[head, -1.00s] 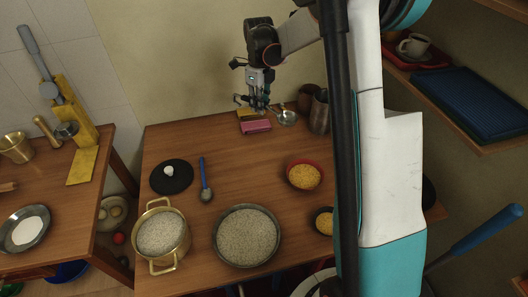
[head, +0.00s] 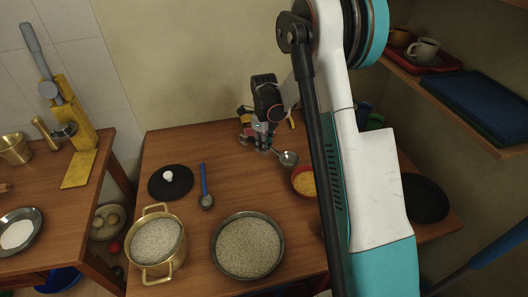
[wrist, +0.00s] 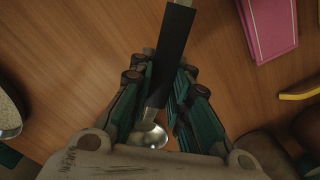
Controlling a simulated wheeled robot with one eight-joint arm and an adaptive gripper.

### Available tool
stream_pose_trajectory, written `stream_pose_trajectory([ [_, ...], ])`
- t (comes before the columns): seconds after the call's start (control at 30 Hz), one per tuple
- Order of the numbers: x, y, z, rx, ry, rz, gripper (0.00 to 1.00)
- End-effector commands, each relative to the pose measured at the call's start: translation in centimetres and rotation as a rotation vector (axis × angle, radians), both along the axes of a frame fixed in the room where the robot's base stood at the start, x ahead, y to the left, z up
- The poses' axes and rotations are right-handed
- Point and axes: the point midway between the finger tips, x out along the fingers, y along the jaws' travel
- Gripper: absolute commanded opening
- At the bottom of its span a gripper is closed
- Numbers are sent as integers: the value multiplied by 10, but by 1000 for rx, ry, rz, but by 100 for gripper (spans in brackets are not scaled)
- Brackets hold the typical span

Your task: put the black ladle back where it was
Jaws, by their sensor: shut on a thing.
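My gripper (wrist: 160,92) is shut on the black ladle (wrist: 172,55), with the fingers on either side of its dark handle. The ladle's shiny metal bowl (wrist: 152,135) shows below the fingers in the wrist view. In the head view my gripper (head: 264,146) is low over the back part of the wooden table (head: 225,150), and the ladle's bowl (head: 288,157) sticks out to its right. I cannot tell whether the bowl touches the table. My gripper hides most of the handle in the head view.
A red bowl of yellow food (head: 305,183) is in front and to the right. A blue-handled spoon (head: 204,185), black lid (head: 170,182), brass pot (head: 157,243) and grain pan (head: 247,245) stand left and forward. The table's back left is clear.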

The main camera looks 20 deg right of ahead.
Motion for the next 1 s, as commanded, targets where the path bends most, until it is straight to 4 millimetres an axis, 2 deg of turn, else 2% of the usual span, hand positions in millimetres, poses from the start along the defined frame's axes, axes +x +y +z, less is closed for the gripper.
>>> stream_pose_trajectory([
  [0.03,0,0,-11,0,0,0,0],
  [0.17,0,0,-27,0,0,0,0],
  [0.57,0,0,-31,0,0,0,0],
  [0.6,0,0,-30,0,0,0,26],
  [0.67,0,0,-30,0,0,0,37],
  [1.0,0,0,-28,0,0,0,37],
])
